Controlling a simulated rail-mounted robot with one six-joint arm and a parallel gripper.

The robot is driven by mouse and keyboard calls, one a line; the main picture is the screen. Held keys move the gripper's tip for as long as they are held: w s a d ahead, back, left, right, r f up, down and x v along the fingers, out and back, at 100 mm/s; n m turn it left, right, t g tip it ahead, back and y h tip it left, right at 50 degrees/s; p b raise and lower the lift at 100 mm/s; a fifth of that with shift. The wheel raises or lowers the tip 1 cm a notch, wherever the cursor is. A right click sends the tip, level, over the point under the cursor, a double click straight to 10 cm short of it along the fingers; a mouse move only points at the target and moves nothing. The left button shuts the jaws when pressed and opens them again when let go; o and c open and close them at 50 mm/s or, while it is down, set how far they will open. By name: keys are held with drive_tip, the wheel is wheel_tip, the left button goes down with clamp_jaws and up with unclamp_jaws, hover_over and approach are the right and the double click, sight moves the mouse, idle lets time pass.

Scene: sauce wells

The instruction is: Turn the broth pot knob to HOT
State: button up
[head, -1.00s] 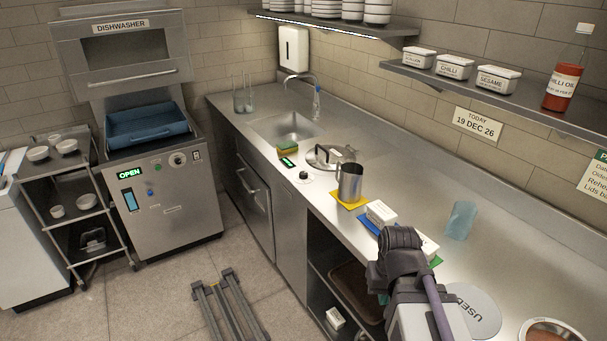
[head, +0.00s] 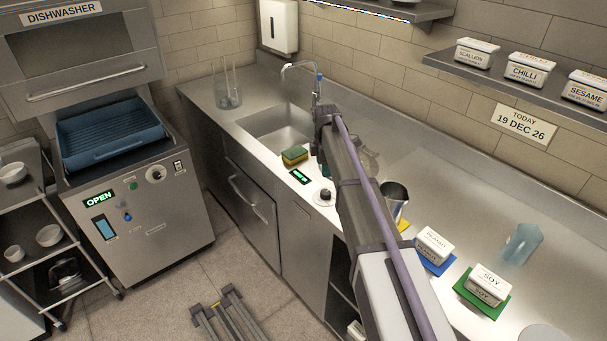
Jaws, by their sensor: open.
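The broth pot knob (head: 325,195) is a small dark knob on a pale round dial, at the front edge of the steel counter in the head view. A small lit green display (head: 300,177) is just to its left. I cannot read the dial marks or tell the knob's setting. My arm reaches over the counter just right of the knob and hides most of the lidded pot behind it. My gripper's fingers do not show; they are hidden behind the arm or out of sight.
A sponge (head: 294,155) lies near the sink (head: 278,128). A metal jug (head: 393,200) stands right of my arm. Tubs labelled PEANUT (head: 433,246) and SOY (head: 487,285) sit on coloured mats. A bluish cup (head: 522,243) stands farther right. The counter (head: 450,190) behind is clear.

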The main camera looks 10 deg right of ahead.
sight(326, 192)
drive_tip(key=f+n+b, duration=0.1)
drive_tip(key=f+b, duration=0.2)
drive_tip(key=f+n+b, duration=0.1)
drive_tip(key=f+b, duration=0.3)
drive_tip(key=s+f+n+b, duration=0.1)
drive_tip(key=f+b, duration=0.2)
drive_tip(key=b, duration=0.1)
drive_tip(key=shift+s+d+f, duration=0.1)
drive_tip(key=shift+d+f, duration=0.2)
drive_tip(key=shift+r, duration=0.1)
drive_tip(key=c, duration=0.9)
